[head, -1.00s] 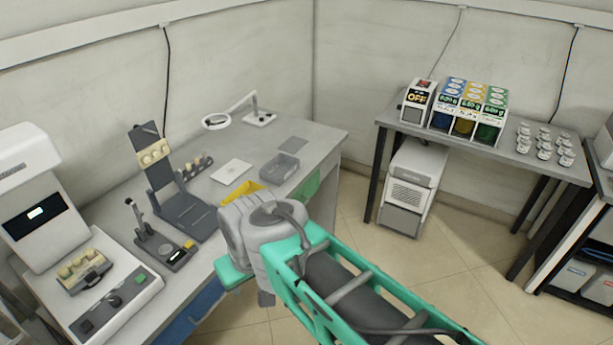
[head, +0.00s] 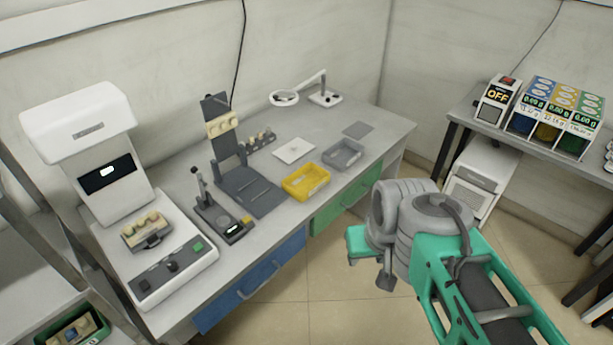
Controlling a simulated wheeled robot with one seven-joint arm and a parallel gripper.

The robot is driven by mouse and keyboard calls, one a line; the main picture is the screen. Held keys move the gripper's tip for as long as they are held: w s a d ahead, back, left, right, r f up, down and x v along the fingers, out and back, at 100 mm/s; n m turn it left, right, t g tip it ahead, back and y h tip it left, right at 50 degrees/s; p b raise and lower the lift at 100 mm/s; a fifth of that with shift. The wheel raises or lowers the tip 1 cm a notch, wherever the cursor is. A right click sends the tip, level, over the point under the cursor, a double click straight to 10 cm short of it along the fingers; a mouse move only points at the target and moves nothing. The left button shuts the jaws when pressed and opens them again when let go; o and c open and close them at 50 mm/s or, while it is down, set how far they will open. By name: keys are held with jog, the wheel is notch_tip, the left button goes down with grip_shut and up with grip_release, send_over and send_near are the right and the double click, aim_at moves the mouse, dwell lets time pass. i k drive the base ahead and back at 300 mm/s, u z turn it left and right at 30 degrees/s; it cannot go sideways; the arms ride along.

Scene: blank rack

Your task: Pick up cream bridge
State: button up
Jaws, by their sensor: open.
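A cream bar with several round knobs (head: 222,125) sits across the upright dark stand on the bench in the head view. Other cream pieces (head: 146,229) sit in a small holder on the white machine at the left. I cannot tell for certain which cream piece is the bridge. My gripper (head: 372,262) is at the front of the bench, over the floor, right of the blue and green drawers. It is open, and nothing shows between its fingers. It is well apart from the cream pieces, and my wrist partly hides it.
A yellow tray (head: 306,182), a grey tray (head: 343,154) and a white pad (head: 294,150) lie on the bench. A magnifier lamp (head: 285,98) stands behind. A shelf (head: 40,250) borders the left. A second table (head: 465,112) stands right. The floor ahead is clear.

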aim_at(128, 229)
jog(key=k, duration=0.25)
jog(key=u, duration=0.35)
jog(key=i, duration=1.4)
jog(key=u, duration=0.7)
